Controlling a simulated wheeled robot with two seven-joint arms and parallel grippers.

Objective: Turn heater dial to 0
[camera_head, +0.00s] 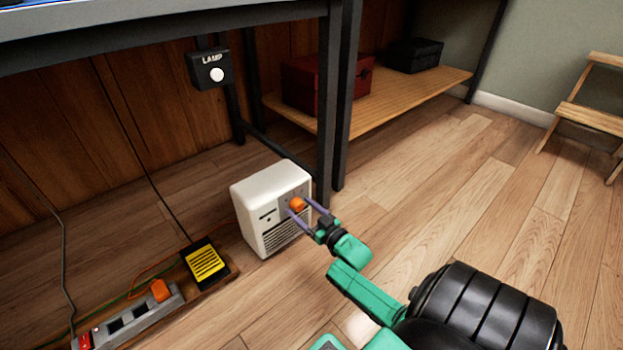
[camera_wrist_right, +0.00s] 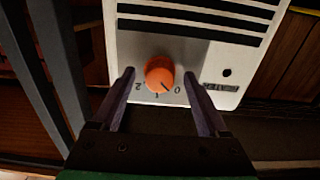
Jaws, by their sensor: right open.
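The white heater (camera_head: 262,205) stands on the floor under the bench, with an orange dial (camera_head: 297,204) on its front. In the right wrist view the heater front (camera_wrist_right: 128,45) appears upside down, with the orange dial (camera_wrist_right: 159,73) in the middle. Marks 2, 1 and 0 lie along the dial's lower side; a dark pointer line seems to lie between 1 and 0. My right gripper (camera_head: 299,207) is open, its two fingers on either side of the dial, with gaps visible in the wrist view (camera_wrist_right: 159,76). My left gripper is not in view.
A bench leg (camera_head: 329,110) stands right behind the heater. A black lamp switch box (camera_head: 209,72) hangs above. A power strip (camera_head: 128,318) and a black-and-yellow box (camera_head: 204,262) lie left. A low shelf (camera_head: 415,91) holds a red box (camera_head: 310,85).

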